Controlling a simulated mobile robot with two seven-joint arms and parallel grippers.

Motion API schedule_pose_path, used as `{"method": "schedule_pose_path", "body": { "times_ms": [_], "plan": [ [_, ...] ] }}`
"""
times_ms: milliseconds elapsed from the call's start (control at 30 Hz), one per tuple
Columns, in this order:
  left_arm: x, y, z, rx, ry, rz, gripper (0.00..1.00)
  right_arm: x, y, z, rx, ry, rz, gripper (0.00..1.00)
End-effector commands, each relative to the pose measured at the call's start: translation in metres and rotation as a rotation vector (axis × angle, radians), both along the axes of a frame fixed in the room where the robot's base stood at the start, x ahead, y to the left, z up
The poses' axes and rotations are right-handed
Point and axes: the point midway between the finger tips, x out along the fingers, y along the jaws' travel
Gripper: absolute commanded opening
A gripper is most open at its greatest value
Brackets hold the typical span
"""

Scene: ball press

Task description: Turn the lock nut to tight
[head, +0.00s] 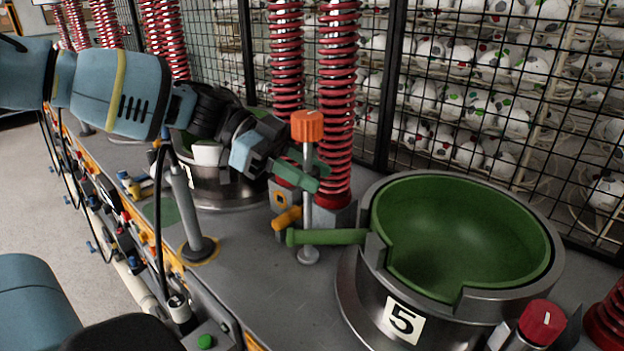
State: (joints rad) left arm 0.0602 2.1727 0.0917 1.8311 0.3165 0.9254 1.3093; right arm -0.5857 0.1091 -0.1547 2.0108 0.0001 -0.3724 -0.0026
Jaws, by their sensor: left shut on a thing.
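An orange knob (307,126) sits on top of a thin upright metal post (307,213) near the middle of the head view. It looks like the lock nut, but I cannot be sure. My left gripper (308,174) reaches in from the left, just below this knob. Its green fingers are shut on the post, one in front and one behind. A green lever (328,237) lies level by the foot of the post and reaches to the green-lined bowl (455,230) marked 5. My right gripper is not in view.
An orange handle (287,218) sticks out left of the post. Red coil springs (337,95) stand close behind. A red knob (542,322) is at the lower right. Wire mesh (480,80) closes off the back. The grey bench top (258,270) is clear in front of the post.

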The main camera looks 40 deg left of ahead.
Motion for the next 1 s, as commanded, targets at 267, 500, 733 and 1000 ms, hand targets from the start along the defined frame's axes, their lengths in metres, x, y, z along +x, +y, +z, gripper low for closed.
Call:
{"method": "schedule_pose_path", "body": {
  "times_ms": [267,500,733,1000],
  "plan": [
    [0.002,0.000,-0.005,0.001,0.002,-0.202,0.11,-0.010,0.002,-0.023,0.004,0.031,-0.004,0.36],
    [0.001,0.000,-0.002,0.000,0.001,-0.309,0.11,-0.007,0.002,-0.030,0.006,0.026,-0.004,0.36],
    [0.000,0.000,-0.001,-0.001,0.001,-0.349,0.11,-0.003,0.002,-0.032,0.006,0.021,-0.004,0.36],
    [0.000,0.000,0.000,-0.001,0.000,-0.355,0.11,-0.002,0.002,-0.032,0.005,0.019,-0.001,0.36]
  ]
}}
